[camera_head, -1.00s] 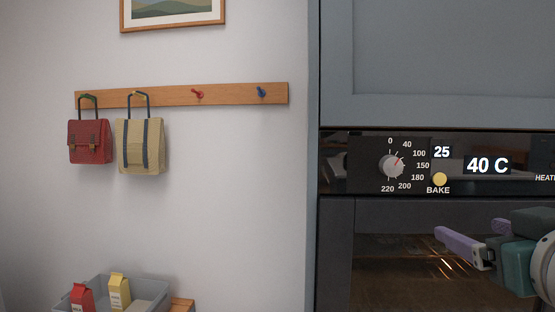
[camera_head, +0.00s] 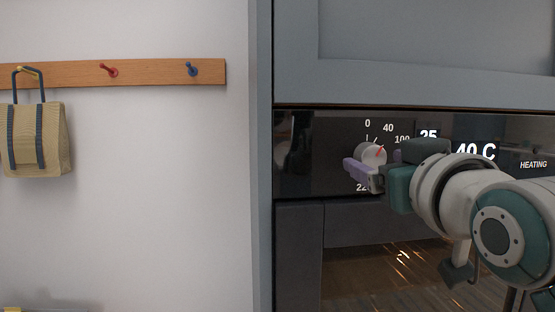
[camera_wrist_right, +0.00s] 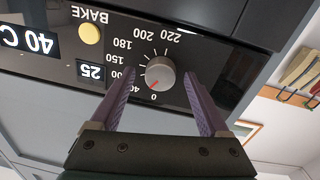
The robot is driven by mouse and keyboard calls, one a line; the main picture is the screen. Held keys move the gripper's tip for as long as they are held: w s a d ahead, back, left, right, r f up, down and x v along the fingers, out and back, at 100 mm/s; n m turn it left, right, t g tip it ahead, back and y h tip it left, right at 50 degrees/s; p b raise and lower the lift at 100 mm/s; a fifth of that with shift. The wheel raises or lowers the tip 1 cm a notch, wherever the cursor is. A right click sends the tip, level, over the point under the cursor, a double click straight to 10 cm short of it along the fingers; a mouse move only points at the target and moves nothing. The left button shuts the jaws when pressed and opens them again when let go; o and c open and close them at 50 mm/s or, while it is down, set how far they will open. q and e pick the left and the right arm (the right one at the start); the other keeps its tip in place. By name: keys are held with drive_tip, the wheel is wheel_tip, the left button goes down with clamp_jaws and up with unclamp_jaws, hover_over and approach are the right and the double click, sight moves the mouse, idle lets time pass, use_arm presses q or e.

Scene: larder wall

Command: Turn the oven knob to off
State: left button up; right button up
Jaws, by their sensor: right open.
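The oven knob (camera_head: 371,153) is a round, pale grey dial with a red pointer on the dark oven panel. The knob also shows in the right wrist view (camera_wrist_right: 160,73), upside down. My right gripper (camera_wrist_right: 158,76) is open, with one lavender finger on each side of the knob. I cannot tell whether the fingers touch it. In the head view this gripper (camera_head: 374,162) covers part of the scale. My left gripper is not in view.
The displays read 25 (camera_wrist_right: 91,71) and 40 C (camera_head: 475,151), beside the word HEATING. A yellow BAKE button (camera_wrist_right: 90,34) is near the knob. The oven door (camera_head: 400,270) is below. A hook rail (camera_head: 140,72) with a beige bag (camera_head: 38,140) is on the left wall.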

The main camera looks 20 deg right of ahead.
drive_tip(key=shift+w, duration=0.1)
drive_tip(key=shift+c, duration=0.3)
clamp_jaws()
idle(0.4)
